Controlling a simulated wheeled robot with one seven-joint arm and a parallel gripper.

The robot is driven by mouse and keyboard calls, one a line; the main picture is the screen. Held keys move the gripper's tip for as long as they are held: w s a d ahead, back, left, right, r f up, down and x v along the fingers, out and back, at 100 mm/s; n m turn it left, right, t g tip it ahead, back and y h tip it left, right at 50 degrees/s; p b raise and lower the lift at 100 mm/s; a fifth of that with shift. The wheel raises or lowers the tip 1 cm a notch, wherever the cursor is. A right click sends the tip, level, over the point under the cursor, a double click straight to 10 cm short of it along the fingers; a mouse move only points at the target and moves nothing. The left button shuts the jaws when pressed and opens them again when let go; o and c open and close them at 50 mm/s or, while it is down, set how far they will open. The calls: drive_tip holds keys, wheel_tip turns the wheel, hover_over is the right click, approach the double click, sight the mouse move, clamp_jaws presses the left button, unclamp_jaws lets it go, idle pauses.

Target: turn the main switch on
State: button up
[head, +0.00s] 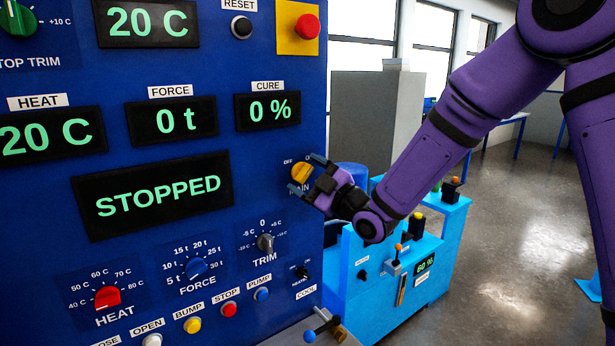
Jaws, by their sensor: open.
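The main switch (301,173) is a yellow rotary knob on the right side of the blue control panel (245,150), with an OFF label at its upper left and a MAIN label below. An ON label at its upper right is mostly hidden by my gripper. My gripper (306,174) is open at the knob, with one finger above and right of it and the other below and left. I cannot tell whether the fingers touch the knob. The panel's large display (152,194) reads STOPPED.
The red emergency button (307,27) on a yellow plate sits above the main switch. The TRIM knob (265,243) and a row of push buttons lie below. A light blue machine (385,275) stands right of the panel, under my purple arm. Grey floor is open at the right.

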drive_tip(key=v, duration=1)
drive_tip(key=shift+s+d, duration=0.2)
drive_tip(key=shift+d, duration=0.05)
drive_tip(key=shift+f, duration=0.15)
drive_tip(key=s+d+r+m+g+h, duration=0.1)
drive_tip(key=s+d+r+m+h, duration=0.2)
drive_tip(key=d+m+h, duration=0.3)
drive_tip(key=s+d+r+m+h, duration=0.2)
drive_tip(key=d+r+m+h, duration=0.15)
drive_tip(key=d+h, duration=0.5)
drive_tip(key=s+d+m+g, duration=0.2)
drive_tip(key=s+m, duration=0.1)
drive_tip(key=s, duration=0.4)
drive_tip(key=s+d+m+g+h, duration=0.1)
drive_tip(key=s+d+m+g, duration=0.1)
drive_tip(key=s, duration=0.6)
drive_tip(key=s+d+r+m+g, duration=0.1)
drive_tip(key=s+d+m+g, duration=0.1)
drive_tip(key=s, duration=0.6)
drive_tip(key=m+g, duration=0.1)
drive_tip(key=m, duration=0.1)
drive_tip(key=shift+d+m+h, duration=0.35)
